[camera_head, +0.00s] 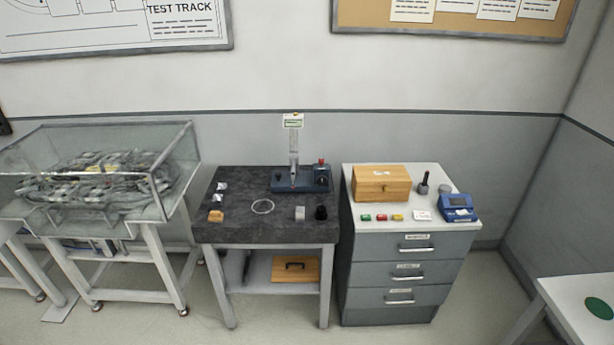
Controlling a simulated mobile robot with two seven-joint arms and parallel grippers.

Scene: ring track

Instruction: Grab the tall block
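A small light grey upright block (300,213) stands near the front right of the dark stone-topped table (240,232). A black cylinder-like piece (321,212) stands just to its right. A small orange-brown block (216,216) sits at the table's front left, with two small silvery pieces (221,186) behind it. Which of these is the tall block I cannot tell for sure; the light grey one looks taller than wide. Neither of my grippers is in view.
A thin ring (263,206) lies mid-table. A blue-based stand with a column (294,160) is behind. To the right, a drawer cabinet (404,285) carries a wooden box (382,184) and a blue device (458,207). A glass-cased table (100,180) stands left. Floor in front is partly clear.

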